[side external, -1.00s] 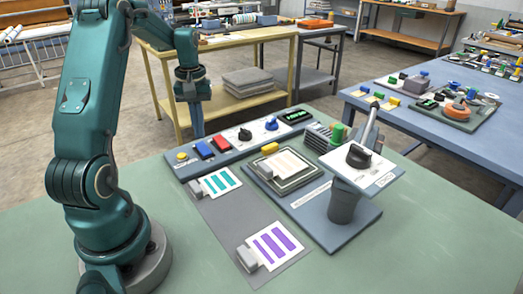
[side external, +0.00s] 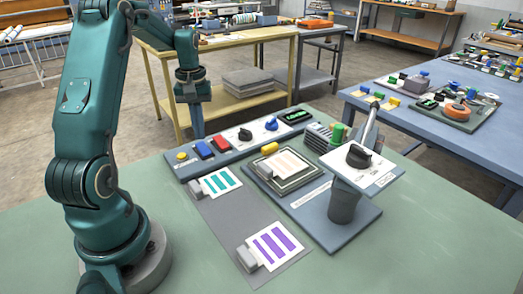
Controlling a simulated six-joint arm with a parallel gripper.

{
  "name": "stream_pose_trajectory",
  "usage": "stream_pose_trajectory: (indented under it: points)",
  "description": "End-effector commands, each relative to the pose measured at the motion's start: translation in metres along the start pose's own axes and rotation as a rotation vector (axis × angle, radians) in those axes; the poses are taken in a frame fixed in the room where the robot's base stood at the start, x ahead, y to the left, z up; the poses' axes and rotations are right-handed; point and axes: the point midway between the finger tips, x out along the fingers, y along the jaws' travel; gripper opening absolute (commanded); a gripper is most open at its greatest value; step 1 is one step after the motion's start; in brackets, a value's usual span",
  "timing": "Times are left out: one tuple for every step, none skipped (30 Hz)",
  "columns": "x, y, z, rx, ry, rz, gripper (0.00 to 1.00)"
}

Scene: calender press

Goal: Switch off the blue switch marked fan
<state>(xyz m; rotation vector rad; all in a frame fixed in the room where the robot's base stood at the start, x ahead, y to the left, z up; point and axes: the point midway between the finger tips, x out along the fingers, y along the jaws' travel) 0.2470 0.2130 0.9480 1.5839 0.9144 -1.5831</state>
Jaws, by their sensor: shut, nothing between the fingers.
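A blue switch (side external: 204,150) sits on the long grey control panel (side external: 238,151) at the back left of the green table. Its marking is too small to read, and I cannot tell which way it is set. My gripper (side external: 198,134) points straight down, shut and empty, just above and behind the blue switch in the picture. I cannot tell whether its tips touch the switch. A red switch (side external: 221,143) is to the right of the blue one, and a yellow button (side external: 181,156) is to its left.
The panel also carries a black knob (side external: 245,134), a blue knob (side external: 271,123) and a green-lit display (side external: 296,115). A press-like device (side external: 346,203) with a tilted white plate stands to the right.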

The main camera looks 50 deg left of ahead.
Motion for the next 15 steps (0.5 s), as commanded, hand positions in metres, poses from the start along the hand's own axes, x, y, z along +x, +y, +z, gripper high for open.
stream_pose_trajectory:
  points:
    - [0.001,0.0,0.0002,0.0,-0.001,0.0,0.0]
    - [0.0015,-0.0001,0.0002,0.0,-0.001,0.0,0.0]
    - [0.0021,-0.0001,0.0002,0.0,-0.001,0.0,0.0]
    - [0.0025,-0.0001,0.0003,0.0,-0.002,0.0,0.0]
    - [0.003,-0.0001,0.0003,0.0,-0.002,0.0,0.0]
    - [0.0036,-0.0001,0.0003,0.0,-0.002,0.0,0.0]
    - [0.004,-0.0001,0.0004,0.0,-0.002,0.0,0.0]
    - [0.0044,-0.0001,0.0004,0.0,-0.002,0.0,0.0]
    - [0.005,-0.0001,0.0004,0.0,-0.002,0.0,0.0]
    - [0.0054,-0.0001,0.0003,0.0,-0.002,0.0,0.0]
    - [0.0058,-0.0001,0.0003,0.0,-0.002,0.0,0.0]
    - [0.0064,-0.0001,0.0003,0.0,-0.002,0.0,0.0]
    - [0.0068,-0.0001,0.0002,0.0,-0.002,0.0,0.0]
    - [0.0072,0.0,0.0001,0.0,-0.001,0.0,0.0]
    - [0.0077,0.0,0.0001,0.0,-0.001,0.0,0.0]
